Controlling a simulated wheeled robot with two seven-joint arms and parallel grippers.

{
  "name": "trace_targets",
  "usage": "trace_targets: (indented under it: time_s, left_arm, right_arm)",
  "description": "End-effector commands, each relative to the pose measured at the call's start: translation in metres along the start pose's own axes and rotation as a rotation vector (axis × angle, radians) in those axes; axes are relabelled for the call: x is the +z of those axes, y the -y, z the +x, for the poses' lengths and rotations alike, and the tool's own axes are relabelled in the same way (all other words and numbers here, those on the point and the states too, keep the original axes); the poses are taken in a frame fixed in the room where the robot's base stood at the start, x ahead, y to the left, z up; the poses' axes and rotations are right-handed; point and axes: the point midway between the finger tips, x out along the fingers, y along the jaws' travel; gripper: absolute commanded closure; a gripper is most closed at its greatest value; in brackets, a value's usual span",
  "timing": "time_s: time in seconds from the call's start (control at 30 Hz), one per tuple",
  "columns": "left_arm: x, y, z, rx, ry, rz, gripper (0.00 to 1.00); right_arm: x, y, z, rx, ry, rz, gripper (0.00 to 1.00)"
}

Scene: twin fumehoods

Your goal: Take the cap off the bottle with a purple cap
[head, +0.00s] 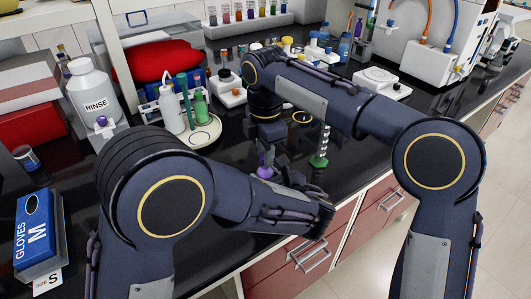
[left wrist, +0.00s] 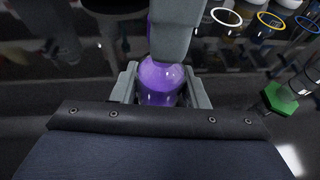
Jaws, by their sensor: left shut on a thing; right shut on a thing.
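A small purple bottle (head: 264,170) is above the black bench near its front edge, partly hidden by both my grippers. In the left wrist view its glossy purple body (left wrist: 160,82) sits between the two grey fingers of my left gripper (left wrist: 162,92), which is shut on it. My right gripper (head: 266,148) reaches down over the bottle from above. Its grey finger (left wrist: 175,30) covers the bottle's top in the left wrist view, with a sliver of purple beside it. It is shut, apparently on the cap, which is mostly hidden. I cannot tell whether cap and bottle are apart.
A green-based graduated cylinder (head: 320,148) stands close right of the grippers. A round cream tray (head: 203,133) with bottles, a RINSE bottle (head: 92,92) and a glove box (head: 40,235) are at left. A white balance (head: 380,82) stands back right. Drawers front the bench.

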Motion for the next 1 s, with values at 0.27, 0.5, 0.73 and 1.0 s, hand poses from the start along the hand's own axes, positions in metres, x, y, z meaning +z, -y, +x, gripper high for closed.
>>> trace_targets:
  time_s: [0.27, 0.5, 0.73, 1.0]
  left_arm:
    - [0.000, 0.000, 0.000, 0.000, 0.000, 0.000, 1.00]
    - [0.000, 0.000, 0.000, 0.000, 0.000, 0.000, 1.00]
    - [0.000, 0.000, 0.000, 0.000, 0.000, 0.000, 1.00]
    - [0.000, 0.000, 0.000, 0.000, 0.000, 0.000, 1.00]
  right_arm:
    - [0.000, 0.000, -0.010, 0.002, 0.000, 0.000, 1.00]
    - [0.000, 0.000, -0.014, 0.000, 0.000, 0.000, 1.00]
    - [0.000, 0.000, -0.016, 0.001, -0.001, 0.000, 1.00]
    - [-0.001, -0.001, -0.047, 0.002, -0.001, 0.000, 1.00]
